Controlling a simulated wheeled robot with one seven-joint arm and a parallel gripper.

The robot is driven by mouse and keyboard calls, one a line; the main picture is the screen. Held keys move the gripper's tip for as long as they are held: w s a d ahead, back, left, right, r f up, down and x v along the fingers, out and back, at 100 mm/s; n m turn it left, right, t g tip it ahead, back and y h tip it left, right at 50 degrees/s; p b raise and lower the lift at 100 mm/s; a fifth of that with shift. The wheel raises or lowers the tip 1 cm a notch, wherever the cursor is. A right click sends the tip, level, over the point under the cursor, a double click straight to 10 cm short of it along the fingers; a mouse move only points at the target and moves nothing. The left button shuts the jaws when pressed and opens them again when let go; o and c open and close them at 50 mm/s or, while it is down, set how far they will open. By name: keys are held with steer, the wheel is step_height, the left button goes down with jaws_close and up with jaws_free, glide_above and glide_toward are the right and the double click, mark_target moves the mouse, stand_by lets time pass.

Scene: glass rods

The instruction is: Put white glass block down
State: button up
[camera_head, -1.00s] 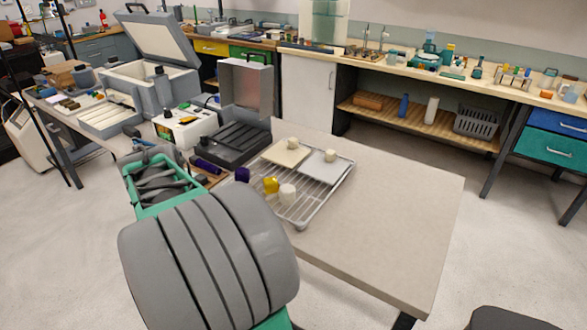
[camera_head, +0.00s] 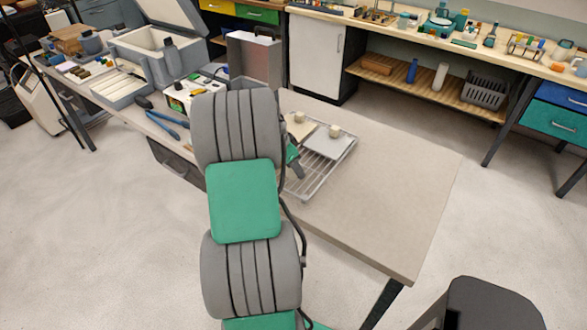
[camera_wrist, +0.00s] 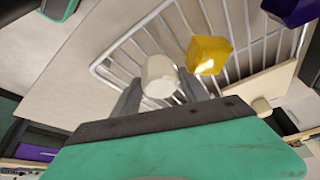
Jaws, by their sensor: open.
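In the wrist view, the white glass block (camera_wrist: 160,77) is at the wire rack (camera_wrist: 146,25), between and just beyond the tips of my gripper (camera_wrist: 160,92). My gripper's two dark fingers are spread apart on either side of it; whether either finger touches it I cannot tell. A yellow block (camera_wrist: 208,54) is right of the white one. In the head view, my arm hides both blocks and most of my gripper; the rack (camera_head: 318,180) shows on the table.
A purple block (camera_wrist: 292,10) is at the wrist view's upper right. In the head view, two pale lidded plates, one beige (camera_head: 300,131) and one light grey (camera_head: 326,143), lie on the rack's far part. The table (camera_head: 395,170) is clear right of the rack.

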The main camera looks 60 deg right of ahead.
steer(key=shift+c, duration=0.4)
jaws_close()
steer(key=shift+r, duration=0.1)
